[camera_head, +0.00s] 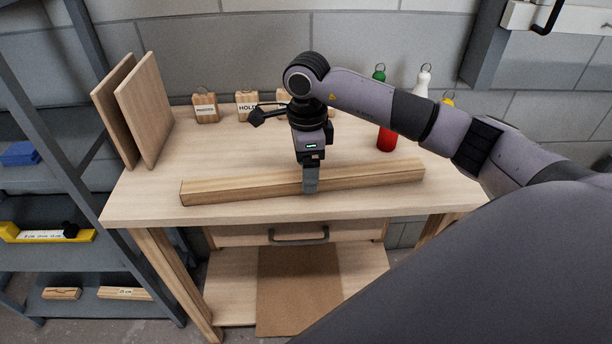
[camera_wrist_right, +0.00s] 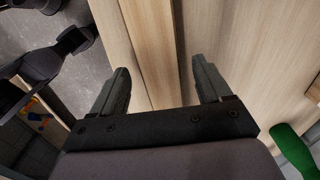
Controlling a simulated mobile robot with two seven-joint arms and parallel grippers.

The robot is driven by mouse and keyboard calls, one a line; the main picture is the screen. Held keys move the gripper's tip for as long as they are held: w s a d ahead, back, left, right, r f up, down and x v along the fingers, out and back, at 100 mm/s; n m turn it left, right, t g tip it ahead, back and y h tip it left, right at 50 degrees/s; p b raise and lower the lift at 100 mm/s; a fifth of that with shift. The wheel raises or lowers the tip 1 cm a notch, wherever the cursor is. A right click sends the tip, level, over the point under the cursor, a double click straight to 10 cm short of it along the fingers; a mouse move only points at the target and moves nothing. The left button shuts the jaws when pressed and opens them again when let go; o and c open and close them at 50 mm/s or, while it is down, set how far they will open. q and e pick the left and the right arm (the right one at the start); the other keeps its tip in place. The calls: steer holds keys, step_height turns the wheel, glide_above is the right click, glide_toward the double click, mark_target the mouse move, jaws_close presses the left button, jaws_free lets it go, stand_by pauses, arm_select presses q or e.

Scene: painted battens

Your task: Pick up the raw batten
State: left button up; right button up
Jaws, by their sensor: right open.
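The raw batten (camera_head: 240,187) is a long, bare, light-wood bar lying along the front of the wooden workbench (camera_head: 150,205), slightly angled. It also shows in the right wrist view (camera_wrist_right: 148,30), running between the fingers. My right gripper (camera_head: 310,188) points down over the batten near its middle. In the right wrist view the gripper (camera_wrist_right: 160,68) has its fingers apart, one on each side of the batten, with a gap visible on the right. Whether the left finger touches it I cannot tell. My left gripper is in neither view.
Two upright boards (camera_head: 145,105) stand at the bench's left end. Wooden tags (camera_head: 205,107) line the back. A red bottle (camera_head: 387,138) and a white bottle (camera_head: 423,82) stand behind my right arm. A metal shelf (camera_head: 60,190) stands left.

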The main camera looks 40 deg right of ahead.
steer(key=shift+f, duration=1.05)
steer(key=c, duration=1.3)
steer(key=shift+r, duration=0.1)
steer(key=shift+c, duration=0.2)
